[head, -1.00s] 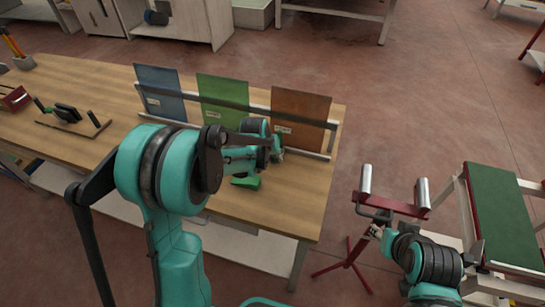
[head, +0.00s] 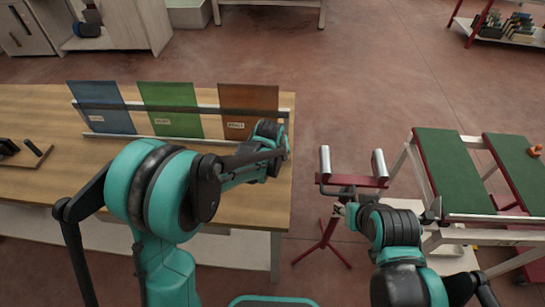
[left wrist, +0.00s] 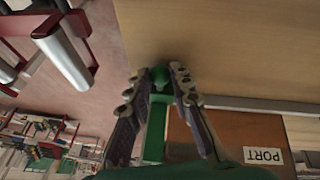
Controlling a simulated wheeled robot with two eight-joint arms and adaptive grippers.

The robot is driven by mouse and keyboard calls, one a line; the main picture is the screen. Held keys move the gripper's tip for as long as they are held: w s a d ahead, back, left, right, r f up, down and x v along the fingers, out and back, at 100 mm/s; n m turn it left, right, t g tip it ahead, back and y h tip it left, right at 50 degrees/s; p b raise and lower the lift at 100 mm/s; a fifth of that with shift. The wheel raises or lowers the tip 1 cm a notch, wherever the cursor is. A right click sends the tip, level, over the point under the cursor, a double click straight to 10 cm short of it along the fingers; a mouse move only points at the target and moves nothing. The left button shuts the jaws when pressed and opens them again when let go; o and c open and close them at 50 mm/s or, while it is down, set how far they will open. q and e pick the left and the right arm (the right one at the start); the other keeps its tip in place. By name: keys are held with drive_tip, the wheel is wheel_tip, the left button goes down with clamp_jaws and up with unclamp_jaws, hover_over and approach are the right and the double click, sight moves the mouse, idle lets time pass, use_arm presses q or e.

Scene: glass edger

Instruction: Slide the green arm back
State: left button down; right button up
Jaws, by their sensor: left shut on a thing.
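The green arm (left wrist: 154,130) shows in the left wrist view as a slim bar with a rounded end between my left fingers. My left gripper (left wrist: 162,78) is shut on it. In the head view my left wrist reaches over the right end of the wooden table, near the brown panel (head: 248,108); the green arm is not visible there. My right gripper (head: 338,208) is beside the red roller stand (head: 352,181); its fingers are too small to read.
Blue (head: 97,105) and green (head: 168,108) panels stand left of the brown one in a rack along the table's (head: 40,110) back. A green-topped bench (head: 452,170) is at the right. Red floor lies between table and stand.

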use_arm(q)
drive_tip(key=shift+d, duration=0.25)
drive_tip(key=c, duration=1.3)
unclamp_jaws()
drive_tip(key=shift+d, duration=0.1)
drive_tip(key=shift+c, duration=0.2)
drive_tip(key=shift+s+r, duration=0.1)
drive_tip(key=shift+r, duration=0.15)
drive_tip(key=v, duration=1.1)
drive_tip(key=shift+r, duration=0.2)
drive_tip(key=shift+s, duration=0.15)
